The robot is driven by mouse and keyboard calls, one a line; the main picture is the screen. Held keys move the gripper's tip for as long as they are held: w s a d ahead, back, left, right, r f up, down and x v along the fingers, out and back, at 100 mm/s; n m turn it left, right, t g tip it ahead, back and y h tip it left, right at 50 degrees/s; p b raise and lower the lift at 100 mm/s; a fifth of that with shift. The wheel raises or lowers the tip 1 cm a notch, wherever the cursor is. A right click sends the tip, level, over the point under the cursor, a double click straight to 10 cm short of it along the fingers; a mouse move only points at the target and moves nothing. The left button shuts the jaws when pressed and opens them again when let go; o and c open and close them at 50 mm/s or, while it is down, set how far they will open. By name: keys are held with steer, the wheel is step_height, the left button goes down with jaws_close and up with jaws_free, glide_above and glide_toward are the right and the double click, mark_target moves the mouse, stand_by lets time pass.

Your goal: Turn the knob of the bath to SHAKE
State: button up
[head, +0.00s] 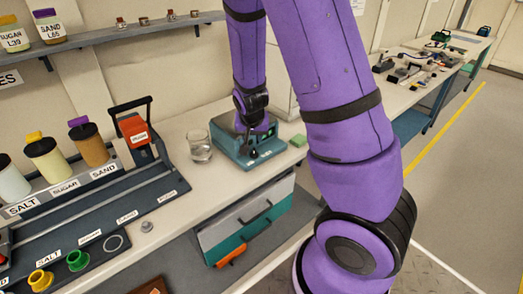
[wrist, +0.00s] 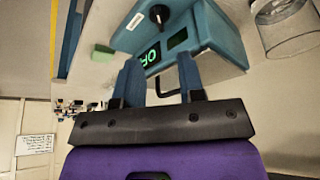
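The bath (head: 233,151) is a teal box on the bench. In the head view, my arm and gripper (head: 257,143) cover part of its top and front. In the wrist view, the bath (wrist: 210,25) shows its front with a dark round knob (wrist: 158,15) that has a light mark. A green lit display (wrist: 150,55) is partly hidden by a finger; its visible characters look like "OF".
A glass beaker (head: 199,147) stands left of the bath; it also shows in the wrist view (wrist: 288,35). A green block (head: 298,140) lies to the bath's right. A dark rack with labelled jars (head: 92,147) fills the bench's left. Drawers (head: 245,222) sit below.

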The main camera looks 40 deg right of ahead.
mark_target(254, 152)
steer(key=x, duration=1.1)
steer(key=shift+d, duration=0.1)
jaws_close()
